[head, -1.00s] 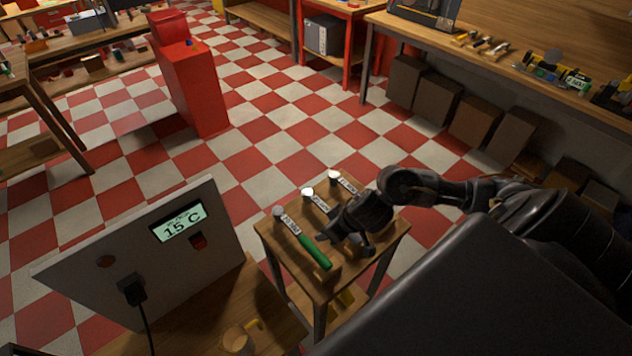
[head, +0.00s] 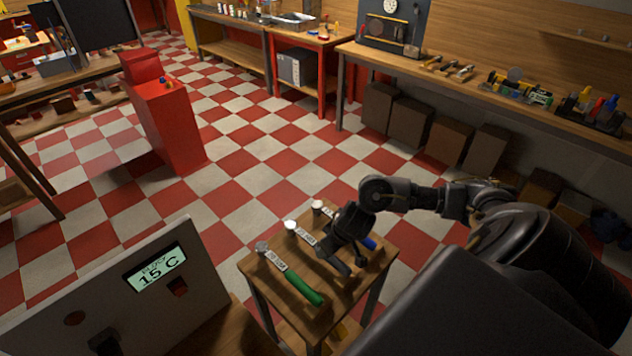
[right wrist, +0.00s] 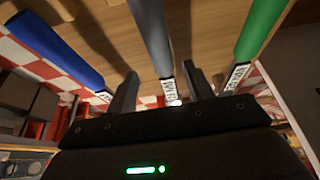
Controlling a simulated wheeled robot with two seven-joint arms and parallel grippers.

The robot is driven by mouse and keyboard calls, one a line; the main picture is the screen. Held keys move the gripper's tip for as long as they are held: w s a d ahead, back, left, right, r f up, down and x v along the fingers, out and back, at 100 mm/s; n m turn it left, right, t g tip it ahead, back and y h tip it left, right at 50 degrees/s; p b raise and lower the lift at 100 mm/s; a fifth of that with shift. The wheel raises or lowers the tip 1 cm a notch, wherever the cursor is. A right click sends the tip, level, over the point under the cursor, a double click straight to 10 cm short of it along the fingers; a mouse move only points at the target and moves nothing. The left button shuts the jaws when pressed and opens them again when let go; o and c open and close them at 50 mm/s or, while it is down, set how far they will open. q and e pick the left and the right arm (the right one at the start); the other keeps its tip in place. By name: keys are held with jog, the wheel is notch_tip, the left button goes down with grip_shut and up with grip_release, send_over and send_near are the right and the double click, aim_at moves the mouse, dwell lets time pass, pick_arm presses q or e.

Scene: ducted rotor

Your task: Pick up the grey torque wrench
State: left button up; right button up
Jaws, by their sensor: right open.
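Three torque wrenches lie side by side on a small wooden table (head: 267,284). The grey wrench (head: 298,232) is the middle one; my right gripper hides its handle in the head view. In the right wrist view its grey handle (right wrist: 152,38) runs up the middle, between the lines of my open fingers. My right gripper (head: 348,266) is over the table at that handle, open; in the wrist view its fingers (right wrist: 160,90) show apart with no clear contact. The green wrench (head: 301,287) lies on one side, the blue wrench (head: 369,243) on the other. My left gripper is out of view.
A grey panel (head: 205,265) with a 15 C display stands close at the left of the small table. A red cabinet (head: 172,130) stands farther back. A long workbench (head: 455,82) with tools runs along the right wall. The checkered floor between is clear.

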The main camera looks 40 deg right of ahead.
aim_at(316, 248)
jog(key=x, duration=0.2)
jog(key=b+x, duration=0.1)
jog(key=x, duration=0.1)
jog(key=shift+s+a+f, duration=0.2)
jog(key=shift+w+f, duration=0.25)
jog(key=shift+f, duration=0.15)
grip_shut()
jog(key=shift+r, duration=0.2)
